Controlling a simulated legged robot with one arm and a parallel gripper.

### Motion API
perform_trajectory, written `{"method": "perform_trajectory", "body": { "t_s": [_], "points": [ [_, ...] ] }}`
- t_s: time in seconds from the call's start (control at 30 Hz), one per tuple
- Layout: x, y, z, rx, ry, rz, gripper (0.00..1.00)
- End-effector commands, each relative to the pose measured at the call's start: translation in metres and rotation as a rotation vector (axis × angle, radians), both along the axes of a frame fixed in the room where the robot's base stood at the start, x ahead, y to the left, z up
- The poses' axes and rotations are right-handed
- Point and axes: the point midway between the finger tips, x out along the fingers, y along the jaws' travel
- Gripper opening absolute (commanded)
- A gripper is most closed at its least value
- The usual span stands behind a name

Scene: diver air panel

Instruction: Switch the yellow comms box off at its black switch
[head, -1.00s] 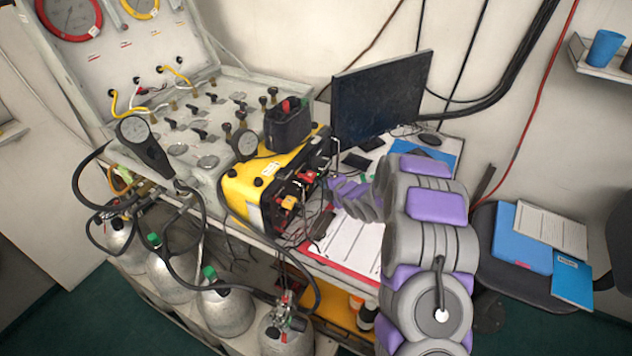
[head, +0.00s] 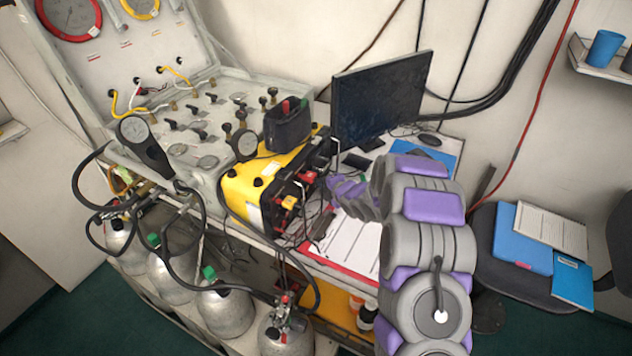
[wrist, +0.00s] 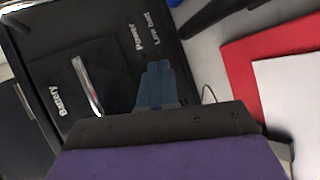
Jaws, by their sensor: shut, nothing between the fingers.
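The yellow comms box (head: 250,183) stands on the bench in the head view, its black front panel facing right toward my arm. In the wrist view, its black panel (wrist: 115,45) fills the upper left, with the printed words "Power", "Low Batt" and "Battery". My gripper (wrist: 158,68) is shut and empty, its blue-grey fingertips in front of the panel just below the word "Power". Whether they touch it I cannot tell. I cannot make out the black switch; the fingers may hide it. In the head view, my wrist covers the fingertips.
A dark pouch (head: 288,124) sits on the box's top. Cables hang by its front. A monitor (head: 378,98) stands behind, and a red clipboard with white paper (head: 345,243) lies beside it. The gauge panel (head: 190,125) is left, with gas cylinders (head: 225,312) below.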

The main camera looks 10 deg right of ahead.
Motion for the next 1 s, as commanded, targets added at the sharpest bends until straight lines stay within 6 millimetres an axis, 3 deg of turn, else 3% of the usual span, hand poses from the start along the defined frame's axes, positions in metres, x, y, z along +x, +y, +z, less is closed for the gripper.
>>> {"method": "perform_trajectory", "body": {
  "t_s": [0.77, 1.0],
  "points": [
    [-0.008, -0.014, -0.002, 0.000, 0.000, -0.001, 0.00],
    [-0.019, -0.029, -0.004, 0.000, -0.001, -0.002, 0.00]
  ]
}}
